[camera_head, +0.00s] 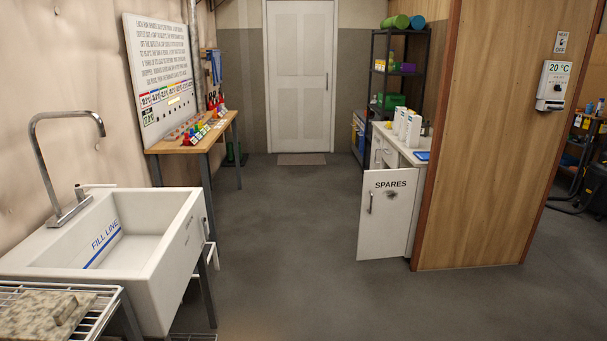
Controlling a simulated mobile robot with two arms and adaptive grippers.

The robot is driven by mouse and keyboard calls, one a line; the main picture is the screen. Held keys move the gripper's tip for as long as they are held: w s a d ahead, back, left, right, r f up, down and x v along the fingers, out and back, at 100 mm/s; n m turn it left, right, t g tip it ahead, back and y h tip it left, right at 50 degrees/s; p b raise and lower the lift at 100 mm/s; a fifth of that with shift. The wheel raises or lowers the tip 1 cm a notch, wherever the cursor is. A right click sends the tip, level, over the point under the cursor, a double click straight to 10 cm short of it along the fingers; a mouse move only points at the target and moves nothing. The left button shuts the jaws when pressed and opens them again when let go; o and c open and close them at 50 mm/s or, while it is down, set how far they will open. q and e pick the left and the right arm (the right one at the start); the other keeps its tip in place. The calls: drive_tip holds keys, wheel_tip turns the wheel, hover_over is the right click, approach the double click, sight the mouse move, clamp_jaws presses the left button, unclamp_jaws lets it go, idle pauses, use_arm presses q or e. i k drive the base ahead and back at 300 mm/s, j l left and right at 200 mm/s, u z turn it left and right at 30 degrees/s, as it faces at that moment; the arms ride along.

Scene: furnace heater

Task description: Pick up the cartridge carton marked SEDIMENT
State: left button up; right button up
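Several white cartons (412,129) stand upright close together on the white cabinet counter (392,136) at the right, beside the wooden partition. Any marking on them is too small to read, so I cannot tell which one is marked SEDIMENT. Below them is a white cabinet door (376,224) marked SPARES, with a handle near its left edge and a dark smudge. The door appears swung open towards me. Neither of my grippers is in view.
A white sink (176,238) with a tall tap fills the left foreground, with a wire rack (108,299) in front. A wooden bench (222,125) stands behind it. A black shelf (372,72) stands at the back. The grey floor (290,230) between is clear.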

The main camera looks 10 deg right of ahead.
sight(398, 110)
drive_tip(key=i, duration=1.85)
